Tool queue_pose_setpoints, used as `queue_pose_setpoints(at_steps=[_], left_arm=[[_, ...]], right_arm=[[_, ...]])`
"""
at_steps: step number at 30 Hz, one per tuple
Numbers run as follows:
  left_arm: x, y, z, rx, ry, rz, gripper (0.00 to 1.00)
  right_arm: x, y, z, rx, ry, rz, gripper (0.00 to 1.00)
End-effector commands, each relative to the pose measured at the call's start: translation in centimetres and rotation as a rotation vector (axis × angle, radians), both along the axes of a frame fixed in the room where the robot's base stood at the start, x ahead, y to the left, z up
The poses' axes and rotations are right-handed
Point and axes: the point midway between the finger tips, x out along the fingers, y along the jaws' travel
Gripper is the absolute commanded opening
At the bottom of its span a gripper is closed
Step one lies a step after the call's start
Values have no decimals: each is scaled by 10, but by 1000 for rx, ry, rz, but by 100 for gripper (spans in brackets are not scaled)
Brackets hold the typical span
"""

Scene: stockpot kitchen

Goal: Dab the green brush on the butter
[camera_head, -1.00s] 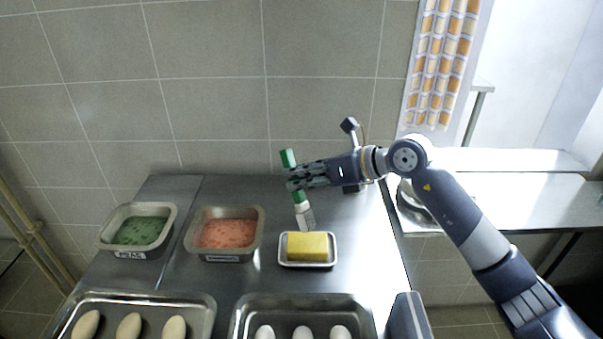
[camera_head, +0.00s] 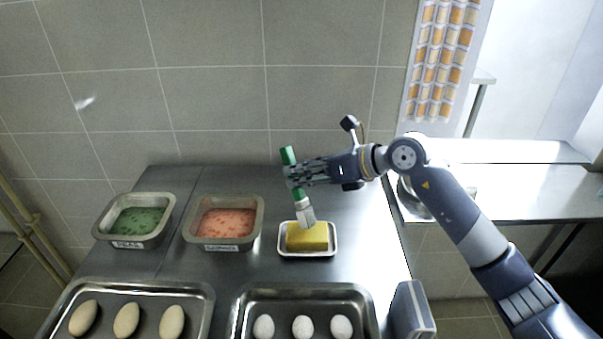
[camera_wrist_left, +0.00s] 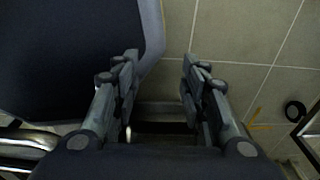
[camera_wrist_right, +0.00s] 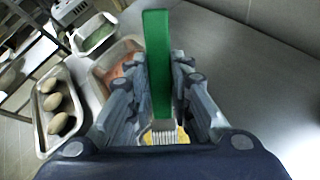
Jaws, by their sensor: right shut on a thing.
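The green brush (camera_head: 298,193) is held in my right gripper (camera_head: 293,174), with its green handle upright and slightly tilted and its pale bristles pointing down. In the right wrist view the green handle (camera_wrist_right: 157,62) stands between the shut fingers (camera_wrist_right: 160,80). The yellow butter block (camera_head: 307,238) sits on a small metal tray (camera_head: 284,252). The bristle end is right at the butter's top in the head view, overlapping its back edge; contact looks likely but is hard to confirm. My left gripper (camera_wrist_left: 158,85) shows only in the left wrist view, open and empty.
A green-filled pan (camera_head: 138,221) and a red-filled pan (camera_head: 225,222) stand left of the butter. In front are a tray of brown oval pieces (camera_head: 205,300) and a tray of white eggs (camera_head: 372,310). The counter right of the butter is clear.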

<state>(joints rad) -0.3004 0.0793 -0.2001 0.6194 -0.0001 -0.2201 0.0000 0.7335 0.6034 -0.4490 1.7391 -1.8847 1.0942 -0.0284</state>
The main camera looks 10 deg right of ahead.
Motion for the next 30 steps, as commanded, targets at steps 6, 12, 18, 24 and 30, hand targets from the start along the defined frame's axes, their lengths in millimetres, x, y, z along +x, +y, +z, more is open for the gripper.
queue_pose_setpoints(at_steps=[6, 12, 18, 24, 30], left_arm=[[0, 0, -2, 0, 0, 0, 40], [0, 0, -4, 0, -1, 0, 40], [0, 0, -6, 0, -1, 0, 40], [1, 0, -7, 0, -1, 0, 40], [1, 0, -7, 0, -1, 0, 40]], right_arm=[[0, 0, -3, 0, 0, 0, 0], [0, 0, -5, 0, 0, 0, 0], [0, 0, -7, 0, 0, 0, 0], [0, 0, -10, 0, 0, 0, 0], [0, 0, -10, -1, 1, 0, 0]])
